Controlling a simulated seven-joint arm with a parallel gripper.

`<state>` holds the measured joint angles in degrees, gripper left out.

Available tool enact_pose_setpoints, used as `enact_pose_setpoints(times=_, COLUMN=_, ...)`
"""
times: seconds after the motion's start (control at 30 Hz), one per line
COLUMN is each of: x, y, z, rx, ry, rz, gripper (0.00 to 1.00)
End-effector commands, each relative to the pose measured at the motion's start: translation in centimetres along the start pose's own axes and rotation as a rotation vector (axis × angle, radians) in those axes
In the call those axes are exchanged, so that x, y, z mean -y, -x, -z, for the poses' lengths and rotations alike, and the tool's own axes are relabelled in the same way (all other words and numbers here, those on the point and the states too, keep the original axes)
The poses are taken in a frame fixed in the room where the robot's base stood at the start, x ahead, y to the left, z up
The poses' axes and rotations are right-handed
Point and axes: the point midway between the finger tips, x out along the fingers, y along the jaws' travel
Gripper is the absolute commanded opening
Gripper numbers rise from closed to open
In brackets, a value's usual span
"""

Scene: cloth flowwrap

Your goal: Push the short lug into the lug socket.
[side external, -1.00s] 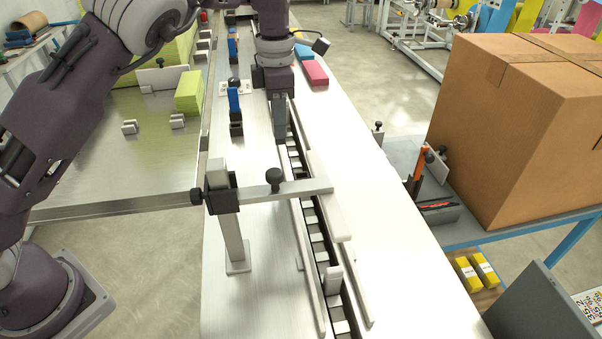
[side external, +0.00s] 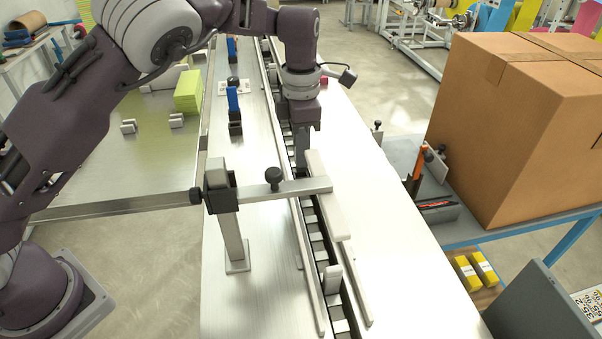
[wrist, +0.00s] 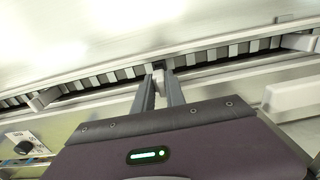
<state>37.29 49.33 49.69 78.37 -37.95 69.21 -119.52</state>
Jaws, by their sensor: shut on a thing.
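My gripper (side external: 301,168) points down at the chain channel, just behind the crossbar. In the wrist view, my gripper (wrist: 160,85) has its two fingers close together on a small light-grey piece, the short lug (wrist: 158,76). A dark gap in the row of light slats, which looks like the lug socket (wrist: 157,66), lies just beyond the fingertips. I cannot tell whether the lug touches it. In the side view the fingers hide the lug and the socket. The slatted chain (side external: 318,243) runs between two rails.
A clamp post (side external: 234,240) carries a crossbar (side external: 290,188) over the channel close to my gripper. A pale guide bar (side external: 328,205) flanks the chain's right side. A standing lug (side external: 333,278) rises nearer the camera. A cardboard box (side external: 520,120) is at right.

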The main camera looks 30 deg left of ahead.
Motion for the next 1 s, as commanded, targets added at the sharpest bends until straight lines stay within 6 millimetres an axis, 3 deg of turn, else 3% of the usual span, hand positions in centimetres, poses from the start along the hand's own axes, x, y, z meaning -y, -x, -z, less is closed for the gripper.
enact_pose_setpoints(times=1.0, x=0.0, y=-2.1, z=0.0, rx=0.0, ry=-0.001, rz=0.0, gripper=0.0)
